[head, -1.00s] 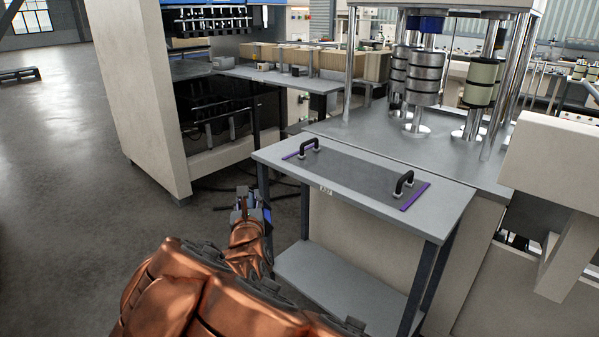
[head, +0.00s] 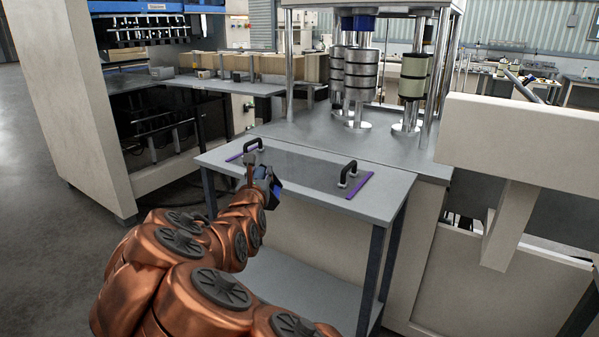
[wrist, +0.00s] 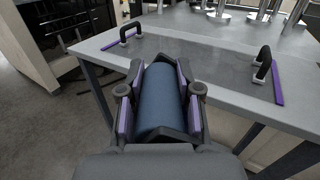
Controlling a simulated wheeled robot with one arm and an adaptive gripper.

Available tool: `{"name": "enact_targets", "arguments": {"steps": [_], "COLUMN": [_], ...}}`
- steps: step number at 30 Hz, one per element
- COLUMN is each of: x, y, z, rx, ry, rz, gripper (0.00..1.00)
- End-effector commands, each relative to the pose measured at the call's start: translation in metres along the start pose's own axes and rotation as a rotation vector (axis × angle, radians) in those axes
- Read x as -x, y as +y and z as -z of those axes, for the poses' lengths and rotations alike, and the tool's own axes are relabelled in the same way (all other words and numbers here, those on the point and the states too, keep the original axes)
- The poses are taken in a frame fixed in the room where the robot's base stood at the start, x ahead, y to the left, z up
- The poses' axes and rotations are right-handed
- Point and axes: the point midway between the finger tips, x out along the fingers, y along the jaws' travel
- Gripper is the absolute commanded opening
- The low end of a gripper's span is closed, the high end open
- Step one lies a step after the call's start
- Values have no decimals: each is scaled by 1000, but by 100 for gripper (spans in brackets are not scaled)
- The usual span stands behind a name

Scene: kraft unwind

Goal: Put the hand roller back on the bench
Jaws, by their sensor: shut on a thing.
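The hand roller shows in the wrist view as a dark blue cylinder (wrist: 160,103). My gripper (wrist: 160,78) is shut on it, with a purple-padded finger on either side. In the head view my gripper (head: 263,182) is at the left part of the bench's near edge, and the roller is mostly hidden by the gripper and arm. The bench (head: 385,203) is a grey table with dark legs and a lower shelf; its top also shows ahead of the gripper in the wrist view (wrist: 222,88). I cannot tell the roller's exact height relative to the top.
On the bench lies a darker grey panel (head: 300,172) between two black handles (head: 252,148) (head: 348,173) with purple strips. A machine with steel columns (head: 360,90) stands behind. A pale beam (head: 540,140) juts out at right. Open floor lies at left.

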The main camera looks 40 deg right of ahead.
Motion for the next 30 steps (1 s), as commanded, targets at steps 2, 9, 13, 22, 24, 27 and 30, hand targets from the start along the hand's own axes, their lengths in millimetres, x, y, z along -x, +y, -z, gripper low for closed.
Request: {"name": "enact_targets", "arguments": {"steps": [2,9,13,22,24,27,30], "x": [-12,-34,-41,-45,-45,-44,-43], "y": [-28,-108,-150,-244,-260,-276,-286], "z": [2,4,2,7,7,7,7], "rx": [-2,4,6,20,23,27,30], "ry": [-1,7,7,27,32,34,37], "rz": [53,195,268,426,452,479,496], "gripper": [0,0,0,0,0,0,0]}}
